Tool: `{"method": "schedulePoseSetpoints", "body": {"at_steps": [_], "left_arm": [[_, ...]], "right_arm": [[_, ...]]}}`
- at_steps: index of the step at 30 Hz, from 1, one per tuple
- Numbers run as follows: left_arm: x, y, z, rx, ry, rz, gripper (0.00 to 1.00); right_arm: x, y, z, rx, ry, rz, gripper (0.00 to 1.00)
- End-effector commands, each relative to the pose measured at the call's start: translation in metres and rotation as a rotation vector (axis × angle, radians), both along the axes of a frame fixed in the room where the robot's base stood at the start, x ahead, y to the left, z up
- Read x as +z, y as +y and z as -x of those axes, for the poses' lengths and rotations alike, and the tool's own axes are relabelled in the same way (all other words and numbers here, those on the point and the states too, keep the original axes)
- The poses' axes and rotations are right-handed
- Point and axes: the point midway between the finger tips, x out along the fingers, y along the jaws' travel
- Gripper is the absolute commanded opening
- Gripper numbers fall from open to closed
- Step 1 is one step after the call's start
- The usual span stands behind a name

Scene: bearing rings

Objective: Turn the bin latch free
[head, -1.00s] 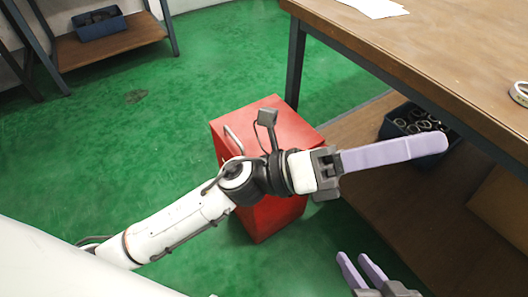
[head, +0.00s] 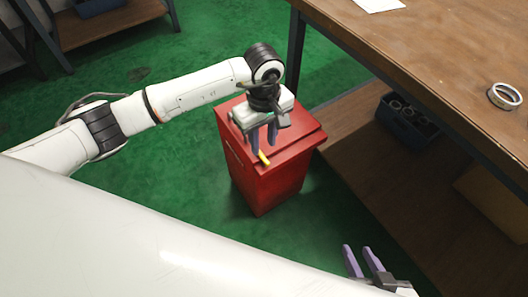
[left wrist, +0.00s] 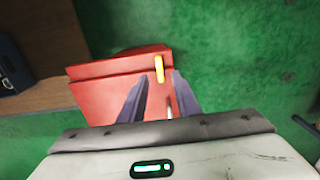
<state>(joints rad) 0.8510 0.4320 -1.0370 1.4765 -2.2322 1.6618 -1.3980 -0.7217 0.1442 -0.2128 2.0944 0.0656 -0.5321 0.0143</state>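The red bin (head: 262,185) stands upright on the green floor, its lid closed. Its yellow latch (head: 264,158) shows at the upper front, under my left gripper. My left gripper (head: 263,148) points down over the bin with its fingers apart. In the left wrist view the yellow latch (left wrist: 159,69) stands between and just beyond the tips of the left gripper (left wrist: 158,78), and I cannot tell whether they touch it. The red bin (left wrist: 105,90) fills the middle of that view. My right gripper (head: 357,262) is open and empty, low in the head view.
A wooden table (head: 420,50) stands right of the bin, with a ring (head: 504,96) on top. A dark crate (head: 407,125) of rings sits on its lower shelf. Another shelf (head: 110,30) is at the back left. The green floor left of the bin is clear.

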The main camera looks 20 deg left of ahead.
Motion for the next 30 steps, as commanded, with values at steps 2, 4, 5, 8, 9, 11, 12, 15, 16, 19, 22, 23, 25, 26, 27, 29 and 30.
{"method": "schedulePoseSetpoints", "body": {"at_steps": [2, 4, 5, 8, 9, 11, 12, 15, 16, 19, 22, 23, 25, 26, 27, 29, 30], "left_arm": [[-0.019, -0.001, 0.001, 0.001, 0.005, 0.001, 0.30], [-0.030, -0.001, 0.002, 0.000, 0.005, 0.003, 0.30], [-0.035, -0.001, 0.002, 0.001, 0.004, 0.002, 0.30], [-0.047, -0.002, 0.001, 0.000, 0.002, 0.005, 0.30], [-0.050, -0.002, 0.001, 0.000, 0.002, 0.005, 0.30], [-0.054, -0.001, 0.001, 0.000, 0.001, 0.003, 0.30], [-0.055, -0.001, 0.000, 0.000, 0.001, 0.003, 0.30], [-0.057, -0.001, 0.000, 0.000, 0.000, 0.003, 0.30], [-0.057, -0.001, 0.000, 0.000, 0.000, 0.003, 0.30], [-0.057, -0.001, 0.000, 0.000, -0.001, 0.004, 0.30], [-0.057, -0.001, 0.000, 0.000, 0.000, 0.004, 0.25], [-0.057, -0.001, 0.000, 0.000, 0.000, 0.004, 0.20], [-0.057, -0.001, 0.000, 0.000, 0.000, 0.004, 0.08], [-0.057, -0.001, 0.000, 0.000, 0.000, 0.004, 0.03], [-0.057, -0.001, 0.000, 0.000, 0.000, 0.004, 0.00], [-0.057, -0.001, 0.000, 0.000, 0.000, 0.004, 0.00], [-0.057, -0.001, 0.001, 0.000, 0.000, 0.004, 0.00]], "right_arm": [[-0.003, 0.001, 0.000, -0.002, -0.001, -0.004, 0.31], [-0.003, 0.001, 0.000, -0.003, -0.002, -0.006, 0.31], [-0.004, 0.001, 0.000, -0.004, -0.003, -0.007, 0.31], [-0.004, 0.001, 0.000, -0.005, -0.003, -0.010, 0.31], [-0.005, 0.002, 0.000, -0.005, -0.004, -0.011, 0.31], [-0.005, 0.002, 0.000, -0.005, -0.005, -0.012, 0.31], [-0.005, 0.002, 0.000, -0.006, -0.005, -0.013, 0.31], [-0.005, 0.002, 0.000, -0.006, -0.005, -0.013, 0.31], [-0.005, 0.002, 0.000, -0.005, -0.004, -0.014, 0.31], [-0.004, 0.002, 0.000, -0.006, -0.004, -0.014, 0.31], [-0.004, 0.002, 0.000, -0.006, -0.004, -0.014, 0.31], [-0.004, 0.002, 0.000, -0.006, -0.004, -0.014, 0.31], [-0.004, 0.002, 0.000, -0.006, -0.004, -0.014, 0.31], [-0.004, 0.002, 0.000, -0.006, -0.004, -0.014, 0.31], [-0.004, 0.002, 0.000, -0.006, -0.004, -0.014, 0.31], [-0.004, 0.002, 0.000, -0.006, -0.004, -0.014, 0.31], [-0.004, 0.002, 0.000, -0.006, -0.004, -0.014, 0.31]]}}
